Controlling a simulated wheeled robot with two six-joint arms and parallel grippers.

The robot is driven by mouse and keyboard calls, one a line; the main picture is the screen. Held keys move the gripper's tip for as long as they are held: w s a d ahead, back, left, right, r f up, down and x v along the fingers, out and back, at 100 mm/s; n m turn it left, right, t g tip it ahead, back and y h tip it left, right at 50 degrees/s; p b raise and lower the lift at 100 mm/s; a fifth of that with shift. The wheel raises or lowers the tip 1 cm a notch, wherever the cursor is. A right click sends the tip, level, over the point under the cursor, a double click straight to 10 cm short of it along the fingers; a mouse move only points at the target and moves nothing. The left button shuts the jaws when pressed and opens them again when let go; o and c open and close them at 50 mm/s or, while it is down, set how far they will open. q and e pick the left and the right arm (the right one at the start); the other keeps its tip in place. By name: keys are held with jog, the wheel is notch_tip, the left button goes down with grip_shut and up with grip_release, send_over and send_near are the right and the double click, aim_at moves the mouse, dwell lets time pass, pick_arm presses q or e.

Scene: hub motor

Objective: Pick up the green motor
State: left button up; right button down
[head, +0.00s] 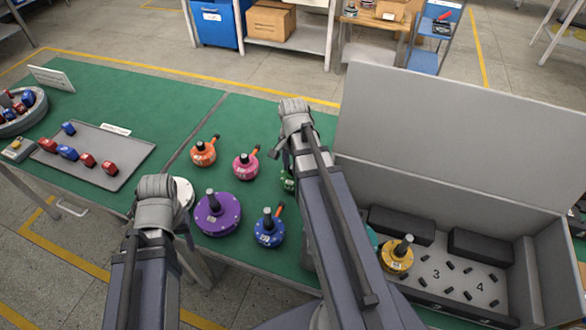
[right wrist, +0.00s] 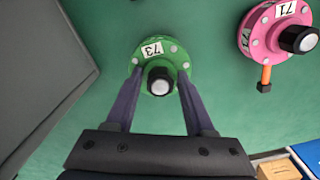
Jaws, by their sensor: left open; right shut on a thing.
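The green motor, labelled 73, shows in the right wrist view (right wrist: 147,47) as a round flange with a black, white-tipped shaft. In the head view only a sliver of the green motor (head: 288,182) shows beside my right arm. My right gripper (right wrist: 158,84) is shut on the green motor, with one finger on each side of its shaft. In the head view my right gripper (head: 282,158) points down over it, mostly hidden by the arm. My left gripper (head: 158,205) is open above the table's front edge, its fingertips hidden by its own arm.
Orange (head: 203,153), pink (head: 246,166), purple (head: 217,214) and blue (head: 269,229) motors stand left of the green one. A white round part (head: 184,192) is beside my left gripper. A grey open box (head: 455,190) at right holds a yellow motor (head: 397,256).

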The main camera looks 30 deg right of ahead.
notch_tip(320, 180, up, 9)
jog(key=p, duration=0.8)
